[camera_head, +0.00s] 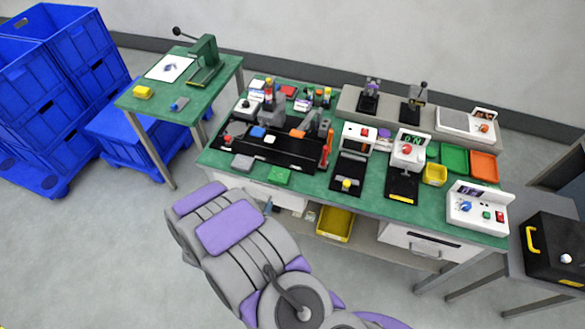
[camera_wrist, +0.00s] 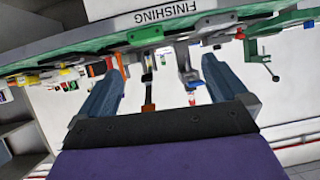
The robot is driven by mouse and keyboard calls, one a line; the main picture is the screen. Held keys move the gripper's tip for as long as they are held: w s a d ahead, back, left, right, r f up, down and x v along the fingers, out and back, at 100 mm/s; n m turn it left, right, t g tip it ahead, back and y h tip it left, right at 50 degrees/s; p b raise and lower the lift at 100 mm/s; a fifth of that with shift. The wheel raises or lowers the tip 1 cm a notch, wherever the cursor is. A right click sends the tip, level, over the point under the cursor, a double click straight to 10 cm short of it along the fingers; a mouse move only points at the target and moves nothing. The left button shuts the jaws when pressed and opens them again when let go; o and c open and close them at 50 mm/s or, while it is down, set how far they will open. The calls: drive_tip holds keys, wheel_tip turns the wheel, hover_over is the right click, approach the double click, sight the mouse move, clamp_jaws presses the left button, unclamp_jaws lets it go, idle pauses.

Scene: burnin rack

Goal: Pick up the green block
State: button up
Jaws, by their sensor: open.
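The green block (camera_head: 278,176) is a flat green piece near the front edge of the main workbench in the head view, in front of a black fixture and to the right of a grey block (camera_head: 243,162). A green piece shows at the bench edge in the wrist view, but I cannot tell if it is the same block. My gripper (camera_wrist: 160,78) is open and empty in the wrist view, its two fingers wide apart. The bench edge and its items lie beyond the fingers. My fingers cannot be made out in the head view; nothing is held.
The green-topped main workbench (camera_head: 336,196) is crowded with fixtures and devices. A yellow bin (camera_head: 335,224) sits below it. A side table (camera_head: 150,103) with a yellow block stands left, near stacked blue crates (camera_head: 35,80). A black case (camera_head: 555,245) stands right. Floor at left front is clear.

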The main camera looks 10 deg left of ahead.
drive_tip(key=w+d+t, duration=0.1)
drive_tip(key=d, duration=0.2)
approach(278, 176)
drive_tip(key=x, duration=0.3)
drive_tip(key=shift+w+d+h+b, duration=0.25)
drive_tip(key=shift+w+b, duration=0.25)
drive_tip(key=shift+w, duration=0.3)
drive_tip(key=w, duration=0.1)
drive_tip(key=w+f, duration=0.2)
drive_tip(key=shift+w+a+f+b, duration=0.25)
drive_tip(key=shift+w+a+b, duration=0.05)
drive_tip(key=shift+w+a, duration=0.1)
drive_tip(key=shift+w, duration=0.2)
drive_tip(key=shift+d, duration=0.35)
drive_tip(key=shift+w+d, duration=0.1)
drive_tip(key=shift+d, duration=0.05)
drive_tip(key=shift+c, duration=1.1)
drive_tip(key=shift+a, duration=0.25)
drive_tip(key=c, duration=0.7)
